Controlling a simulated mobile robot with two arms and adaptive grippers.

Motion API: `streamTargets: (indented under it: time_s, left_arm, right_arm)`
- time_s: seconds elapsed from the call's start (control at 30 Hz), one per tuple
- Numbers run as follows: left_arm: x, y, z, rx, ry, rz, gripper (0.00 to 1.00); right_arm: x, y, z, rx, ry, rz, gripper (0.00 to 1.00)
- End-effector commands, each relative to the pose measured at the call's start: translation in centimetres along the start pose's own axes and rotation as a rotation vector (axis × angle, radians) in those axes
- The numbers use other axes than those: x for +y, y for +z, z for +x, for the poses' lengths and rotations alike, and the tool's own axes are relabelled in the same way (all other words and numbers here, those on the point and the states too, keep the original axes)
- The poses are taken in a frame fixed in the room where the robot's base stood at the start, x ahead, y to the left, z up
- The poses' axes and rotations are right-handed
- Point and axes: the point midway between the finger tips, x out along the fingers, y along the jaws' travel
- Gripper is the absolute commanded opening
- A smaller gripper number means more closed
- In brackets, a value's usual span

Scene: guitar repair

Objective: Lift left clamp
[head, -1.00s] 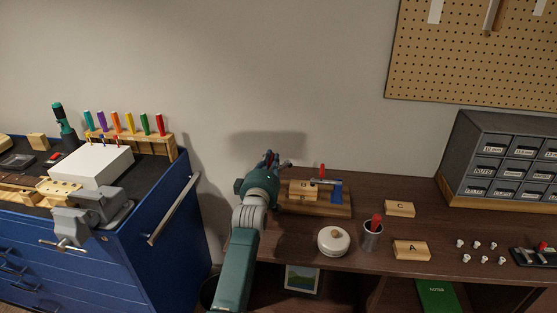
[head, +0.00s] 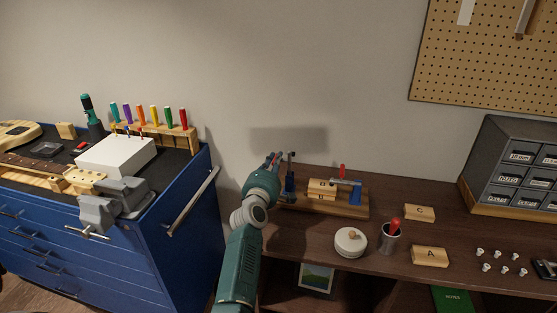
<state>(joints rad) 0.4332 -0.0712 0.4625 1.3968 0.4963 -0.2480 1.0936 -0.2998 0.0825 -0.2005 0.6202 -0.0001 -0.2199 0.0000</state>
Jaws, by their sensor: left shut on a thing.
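A wooden board (head: 318,207) lies on the brown bench and bears a wooden block marked B (head: 322,188). The right clamp (head: 355,194), blue with a grey bar and red handle, sits at the block's right end. The left clamp (head: 290,184), blue with a dark upright top, stands beside the block's left end. My left gripper (head: 278,162) is shut on the left clamp; its fingers are small and partly hidden by the wrist. Whether the clamp's foot is clear of the board I cannot tell. My right gripper is out of view.
A round white pot (head: 350,242), a metal cup with a red-handled tool (head: 389,238), and blocks A (head: 430,257) and C (head: 420,214) stand right of my arm. A grey drawer cabinet (head: 510,165) is farther right. A blue tool chest (head: 150,245) is at left.

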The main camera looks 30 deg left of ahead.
Motion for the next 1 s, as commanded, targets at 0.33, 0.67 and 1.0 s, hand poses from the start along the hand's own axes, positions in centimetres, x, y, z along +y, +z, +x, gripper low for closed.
streamTargets:
  time_s: [0.33,0.67,1.0]
  left_arm:
    - [-0.17,-0.74,-0.04,0.007,0.002,-0.040,0.00]
    - [-0.31,-0.70,-0.07,0.007,-0.001,-0.039,0.17]
    - [-0.32,-0.39,-0.07,0.002,-0.002,-0.042,0.30]
  right_arm:
    - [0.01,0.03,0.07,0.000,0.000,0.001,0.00]
    - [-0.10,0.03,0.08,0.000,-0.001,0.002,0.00]
    - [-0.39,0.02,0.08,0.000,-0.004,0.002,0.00]
